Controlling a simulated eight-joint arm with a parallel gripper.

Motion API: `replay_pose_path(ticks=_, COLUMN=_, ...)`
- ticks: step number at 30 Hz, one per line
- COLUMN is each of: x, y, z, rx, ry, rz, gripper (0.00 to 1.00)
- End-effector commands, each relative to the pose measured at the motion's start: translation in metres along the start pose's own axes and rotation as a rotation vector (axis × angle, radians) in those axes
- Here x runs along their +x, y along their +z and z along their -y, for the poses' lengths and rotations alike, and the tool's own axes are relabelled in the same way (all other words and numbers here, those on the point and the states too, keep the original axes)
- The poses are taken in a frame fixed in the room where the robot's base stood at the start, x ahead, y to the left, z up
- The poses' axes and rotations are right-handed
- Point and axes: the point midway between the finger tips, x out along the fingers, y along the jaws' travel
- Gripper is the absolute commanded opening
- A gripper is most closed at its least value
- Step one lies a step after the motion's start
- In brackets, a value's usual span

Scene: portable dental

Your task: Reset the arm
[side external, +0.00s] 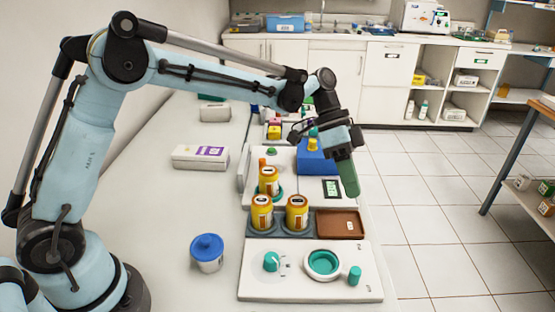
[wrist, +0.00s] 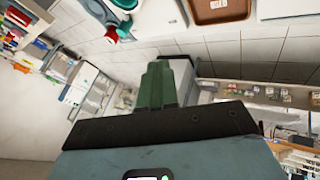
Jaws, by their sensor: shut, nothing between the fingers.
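My gripper (side external: 350,191) hangs from my light blue arm in the side external view, its green fingers pointing down and slightly right. It is above the right edge of the bench, behind the brown tray. The fingers are together and empty. In the wrist view my gripper (wrist: 157,65) also shows as one closed green block. It touches nothing that I can make out.
Yellow jars (side external: 297,213) stand left of the brown tray (side external: 341,224). A blue box (side external: 315,160) is close behind my gripper. Open floor (side external: 420,240) lies right.

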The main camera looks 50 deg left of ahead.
Motion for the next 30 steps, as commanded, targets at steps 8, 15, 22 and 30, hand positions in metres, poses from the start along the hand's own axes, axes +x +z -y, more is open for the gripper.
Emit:
replay_pose_path(ticks=8, x=-0.024, y=0.015, z=-0.013, rx=-0.123, ry=-0.121, rz=-0.004, gripper=0.0)
replay_pose_path(ticks=15, x=-0.057, y=0.052, z=-0.034, rx=-0.327, ry=-0.336, rz=-0.04, gripper=0.0)
replay_pose_path(ticks=22, x=-0.078, y=0.096, z=-0.052, rx=-0.497, ry=-0.538, rz=-0.109, gripper=0.0)
replay_pose_path(ticks=30, x=-0.088, y=0.152, z=-0.07, rx=-0.657, ry=-0.758, rz=-0.229, gripper=0.0)
